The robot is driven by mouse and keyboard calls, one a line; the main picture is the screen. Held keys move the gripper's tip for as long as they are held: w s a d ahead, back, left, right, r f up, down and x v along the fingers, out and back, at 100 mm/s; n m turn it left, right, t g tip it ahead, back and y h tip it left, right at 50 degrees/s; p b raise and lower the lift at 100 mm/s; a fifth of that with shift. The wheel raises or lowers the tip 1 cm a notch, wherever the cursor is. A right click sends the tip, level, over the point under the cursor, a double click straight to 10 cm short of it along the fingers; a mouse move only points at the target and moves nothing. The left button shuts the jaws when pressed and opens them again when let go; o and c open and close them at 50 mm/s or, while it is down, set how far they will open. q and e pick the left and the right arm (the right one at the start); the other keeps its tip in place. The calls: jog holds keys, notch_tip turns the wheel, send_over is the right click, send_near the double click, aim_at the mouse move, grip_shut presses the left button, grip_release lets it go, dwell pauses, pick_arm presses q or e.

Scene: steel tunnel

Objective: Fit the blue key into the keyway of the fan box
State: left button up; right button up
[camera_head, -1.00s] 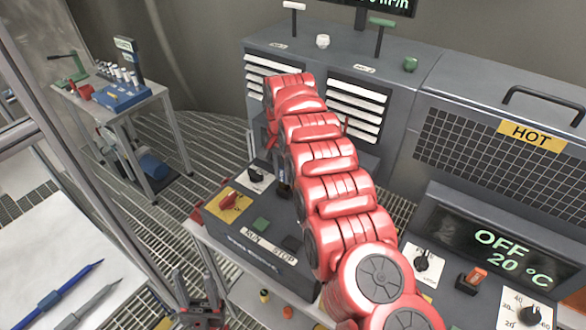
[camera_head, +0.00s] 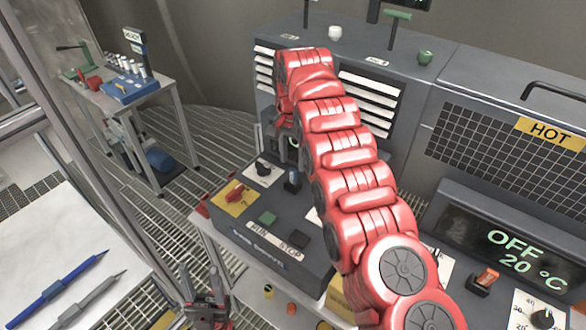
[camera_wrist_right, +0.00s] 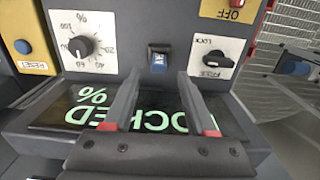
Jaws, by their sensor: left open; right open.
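The fan box (camera_head: 275,235) stands below centre in the head view. My left gripper (camera_head: 207,298) is open and empty, low in front of the fan box.
The box's display (camera_wrist_right: 125,115) reads LOCKED, upside down, in the wrist view. A HOT box (camera_head: 495,160) stands right, drawers (camera_head: 372,100) behind. Pens (camera_head: 55,290) lie on a white surface at left.

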notch_tip(320, 180, up, 8)
jog(key=p, duration=0.6)
jog(key=shift+f, duration=0.15)
jog(key=shift+s+f, duration=0.1)
jog(key=shift+s, duration=0.05)
